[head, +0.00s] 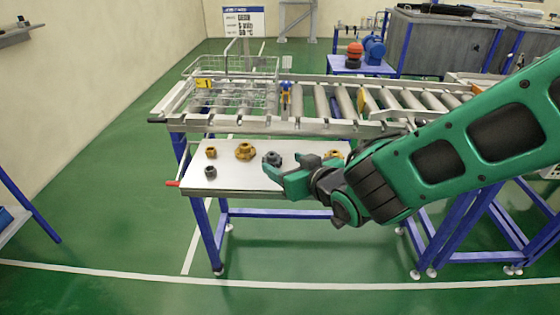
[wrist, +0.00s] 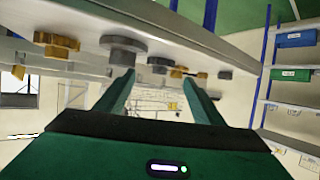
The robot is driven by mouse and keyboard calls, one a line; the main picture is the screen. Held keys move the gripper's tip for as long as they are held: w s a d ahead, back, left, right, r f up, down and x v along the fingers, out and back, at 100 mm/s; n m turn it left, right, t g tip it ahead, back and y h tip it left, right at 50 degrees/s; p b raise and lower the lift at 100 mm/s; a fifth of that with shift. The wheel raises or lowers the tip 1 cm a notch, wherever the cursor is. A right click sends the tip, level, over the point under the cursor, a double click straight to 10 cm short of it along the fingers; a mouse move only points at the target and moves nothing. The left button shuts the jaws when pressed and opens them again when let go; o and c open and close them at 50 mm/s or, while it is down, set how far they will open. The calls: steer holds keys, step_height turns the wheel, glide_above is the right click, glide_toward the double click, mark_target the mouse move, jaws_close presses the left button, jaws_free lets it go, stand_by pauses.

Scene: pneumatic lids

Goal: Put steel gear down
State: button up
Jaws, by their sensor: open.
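The steel gear (head: 272,158) is a dark grey toothed part on the white lower shelf (head: 230,182). It lies just beyond the fingertips of my gripper (head: 283,171). In the wrist view, which shows the shelf upside down, the steel gear (wrist: 123,45) rests on the shelf near the tip of the left finger. My gripper (wrist: 160,80) is open, with its two fingers apart and nothing held between them. I cannot tell whether a finger touches the gear.
On the shelf, a brass gear (head: 245,151), a brass nut (head: 211,152) and a steel nut (head: 210,172) lie to the left. Another brass part (head: 333,155) is partly hidden behind my gripper. A roller conveyor (head: 320,105) with a wire basket (head: 235,95) runs above and behind.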

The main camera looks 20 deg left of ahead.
steer(key=shift+v, duration=2.9)
steer(key=w+d, duration=0.1)
steer(key=d, duration=0.1)
steer(key=w+d+m+h, duration=0.1)
steer(key=d, duration=0.1)
steer(key=w+d+h, duration=0.1)
steer(key=d, duration=0.1)
steer(key=shift+w+d+f+t, duration=0.25)
steer(key=shift+w+d+t, duration=0.05)
steer(key=shift+w+d, duration=0.1)
steer(key=s+d+f+m+g+h, duration=0.15)
steer(key=d+m+h, duration=0.25)
steer(key=d, duration=1.2)
steer(key=s+d+f+m+g+h, duration=0.15)
steer(key=d+m+h, duration=0.3)
steer(key=d, duration=1.25)
steer(key=s+d+m+g, duration=0.2)
steer(key=s+d+g, duration=0.2)
steer(key=s+d, duration=0.4)
steer(key=shift+s+r, duration=0.2)
steer(key=shift+r, duration=0.1)
steer(key=shift+o, duration=0.5)
steer(key=s+d+m+g+y, duration=0.1)
steer(key=s+d+m+g, duration=0.2)
steer(key=s, duration=0.9)
steer(key=shift+r, duration=0.5)
steer(key=shift+s+d+m, duration=0.1)
steer(key=shift+s+m, duration=0.15)
steer(key=shift+s, duration=0.15)
